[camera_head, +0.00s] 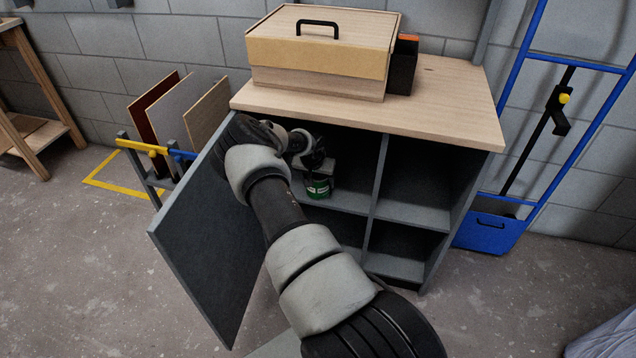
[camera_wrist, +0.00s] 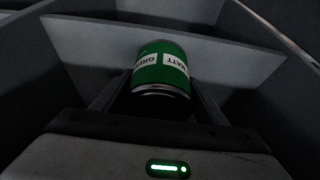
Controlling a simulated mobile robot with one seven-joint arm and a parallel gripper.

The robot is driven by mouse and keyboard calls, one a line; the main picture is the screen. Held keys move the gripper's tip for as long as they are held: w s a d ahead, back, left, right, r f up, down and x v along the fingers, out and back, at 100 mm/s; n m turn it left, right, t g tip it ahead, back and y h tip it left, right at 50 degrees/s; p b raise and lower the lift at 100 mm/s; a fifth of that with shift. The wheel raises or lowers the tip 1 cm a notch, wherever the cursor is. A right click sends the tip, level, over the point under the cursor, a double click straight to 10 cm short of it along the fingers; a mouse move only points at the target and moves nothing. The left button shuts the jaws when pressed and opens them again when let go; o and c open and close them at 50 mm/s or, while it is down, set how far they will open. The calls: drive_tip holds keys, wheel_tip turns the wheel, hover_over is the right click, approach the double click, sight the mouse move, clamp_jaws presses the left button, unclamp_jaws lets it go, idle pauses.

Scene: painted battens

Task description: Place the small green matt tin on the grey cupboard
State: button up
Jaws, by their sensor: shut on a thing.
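The small green matt tin (camera_head: 319,187) is inside the left bay of the grey cupboard (camera_head: 380,180), in the head view. In the wrist view the tin (camera_wrist: 161,68) shows a white label with parts of the words "MATT" and "GREEN". My gripper (camera_wrist: 160,92) is shut on the tin, with a finger on each side of it. In the head view my gripper (camera_head: 318,172) reaches into the bay past the open door. I cannot tell whether the tin touches a shelf. The cupboard's wooden top (camera_head: 440,105) is above my gripper.
A wooden box (camera_head: 318,60) with a black handle and a dark box (camera_head: 402,68) stand on the cupboard top; its right part is clear. The open grey door (camera_head: 205,235) is left of my arm. A blue trolley (camera_head: 490,232) stands right. Boards (camera_head: 180,105) lean in a rack at left.

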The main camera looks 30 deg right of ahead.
drive_tip(key=o, duration=1.5)
drive_tip(key=shift+f, duration=0.1)
